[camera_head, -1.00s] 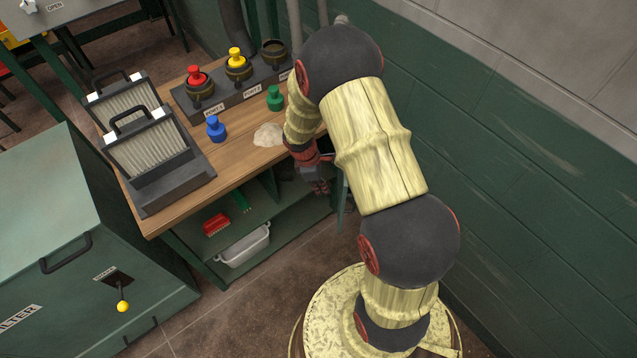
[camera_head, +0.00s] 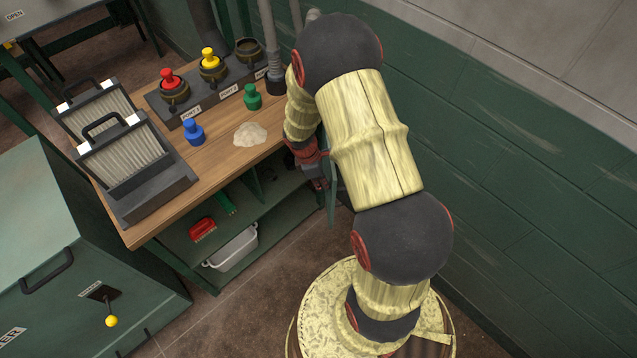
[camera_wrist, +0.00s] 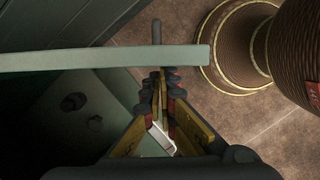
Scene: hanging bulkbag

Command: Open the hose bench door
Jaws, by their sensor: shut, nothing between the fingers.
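The hose bench (camera_head: 165,215) stands at left-centre in the head view, its wooden top above open green shelves. A narrow green door panel (camera_head: 331,197) stands out from its right end, seen nearly edge-on, so it appears ajar. In the wrist view the door's pale green edge (camera_wrist: 110,57) crosses the upper part, with a grey bar handle (camera_wrist: 156,31) beyond it. My gripper (camera_wrist: 161,78) is shut and empty, its fingertips just under that edge; I cannot tell if they touch it. In the head view my gripper (camera_head: 319,175) is partly hidden by my arm.
On the bench are filter frames (camera_head: 125,150), a blue plug (camera_head: 193,132), a green plug (camera_head: 252,97) and pale powder (camera_head: 250,134). A white bin (camera_head: 232,248) and red brush (camera_head: 203,229) are on the lower shelf. A green wall (camera_head: 500,150) stands right.

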